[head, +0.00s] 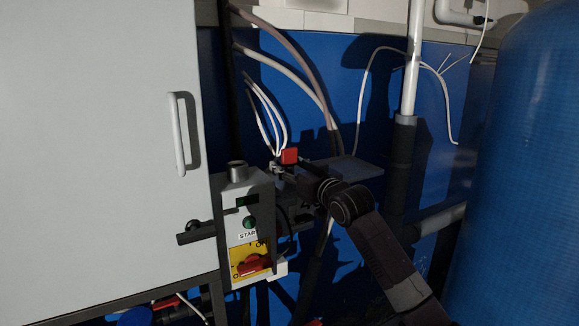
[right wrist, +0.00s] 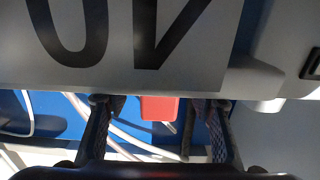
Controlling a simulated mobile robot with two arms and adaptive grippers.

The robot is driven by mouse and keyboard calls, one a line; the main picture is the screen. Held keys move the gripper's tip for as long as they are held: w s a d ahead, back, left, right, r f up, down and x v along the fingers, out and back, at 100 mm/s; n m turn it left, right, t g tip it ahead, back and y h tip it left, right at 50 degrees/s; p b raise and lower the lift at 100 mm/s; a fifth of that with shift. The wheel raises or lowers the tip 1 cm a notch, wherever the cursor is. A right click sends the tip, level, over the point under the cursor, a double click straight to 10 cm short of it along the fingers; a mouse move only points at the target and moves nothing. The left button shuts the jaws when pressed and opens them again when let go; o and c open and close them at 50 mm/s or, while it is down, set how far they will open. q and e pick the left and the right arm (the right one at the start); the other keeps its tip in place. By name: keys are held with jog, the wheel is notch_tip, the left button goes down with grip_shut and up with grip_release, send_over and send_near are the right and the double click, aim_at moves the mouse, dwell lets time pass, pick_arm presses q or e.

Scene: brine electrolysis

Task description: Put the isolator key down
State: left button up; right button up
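A small red block, which looks like the isolator key (head: 290,156), shows at the end of my right gripper (head: 282,170) in the head view, above and right of the control box. In the right wrist view the red piece (right wrist: 160,108) lies between the two fingers of my right gripper (right wrist: 160,112), with a gap on each side. The fingers stand apart and do not visibly touch it. A pale plate with large black characters (right wrist: 150,40) hides its upper part. I cannot tell what supports it. My left gripper is not in view.
The control box (head: 235,215) has a green button and a red rotary handle (head: 255,264) on a yellow plate. A grey cabinet (head: 100,130) fills the left. A grey shelf (head: 357,170), cables and a pipe (head: 412,60) are behind my gripper. A blue tank (head: 530,170) stands right.

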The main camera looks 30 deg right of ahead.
jog(key=shift+r, duration=0.1)
jog(key=shift+s+b, duration=0.3)
jog(key=shift+s, duration=0.2)
jog(key=s+b, duration=0.3)
jog(key=s, duration=0.8)
jog(key=shift+d, duration=0.2)
